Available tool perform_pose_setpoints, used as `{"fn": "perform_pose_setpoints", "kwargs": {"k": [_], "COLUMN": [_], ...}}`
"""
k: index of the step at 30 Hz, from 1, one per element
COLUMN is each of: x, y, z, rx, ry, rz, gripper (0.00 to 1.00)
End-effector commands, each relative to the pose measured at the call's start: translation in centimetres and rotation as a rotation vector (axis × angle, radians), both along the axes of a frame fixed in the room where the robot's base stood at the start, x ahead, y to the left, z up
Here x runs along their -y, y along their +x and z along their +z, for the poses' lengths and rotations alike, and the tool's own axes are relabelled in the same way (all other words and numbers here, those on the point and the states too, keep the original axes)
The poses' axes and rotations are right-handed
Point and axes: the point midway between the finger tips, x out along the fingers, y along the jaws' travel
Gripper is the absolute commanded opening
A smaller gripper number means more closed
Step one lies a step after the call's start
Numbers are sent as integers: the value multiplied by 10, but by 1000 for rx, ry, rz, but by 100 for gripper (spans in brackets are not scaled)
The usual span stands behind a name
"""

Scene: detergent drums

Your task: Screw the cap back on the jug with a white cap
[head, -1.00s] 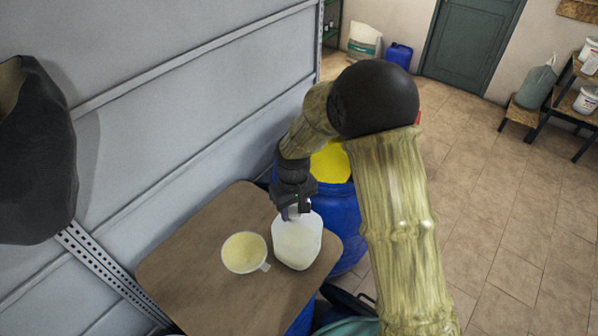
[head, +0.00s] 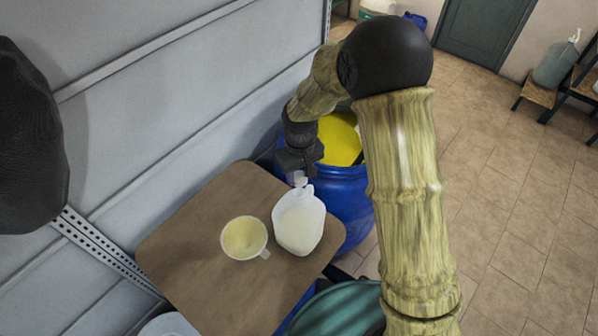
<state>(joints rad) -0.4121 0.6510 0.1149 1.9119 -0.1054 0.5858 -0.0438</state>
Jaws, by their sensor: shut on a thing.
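A translucent white jug (head: 299,226) with pale contents stands upright on the brown wooden tabletop (head: 190,243), near its right edge. My gripper (head: 300,176) is at the far side of the jug, near its mouth. It is shut on a small white piece, seemingly the cap (head: 300,181), which shows just under the fingers. The fingers are small and dark here. I cannot tell whether the cap touches the jug's neck or is apart from it.
A cup of pale yellow stuff (head: 244,238) stands just left of the jug, its handle towards it. A blue drum (head: 345,205) with a yellow top is behind the table. A grey wall (head: 150,120) bounds the left. The tabletop's left part is clear.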

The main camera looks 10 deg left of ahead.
Motion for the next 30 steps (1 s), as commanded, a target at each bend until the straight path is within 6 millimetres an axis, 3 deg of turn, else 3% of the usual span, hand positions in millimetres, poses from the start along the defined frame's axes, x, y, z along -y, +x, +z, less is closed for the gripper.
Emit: {"fn": "perform_pose_setpoints", "kwargs": {"k": [18, 30], "x": [-2, -2], "y": [-1, -1], "z": [-45, -48], "rx": [0, 0], "ry": [0, 0], "rz": [5, 5], "gripper": [19, 19]}}
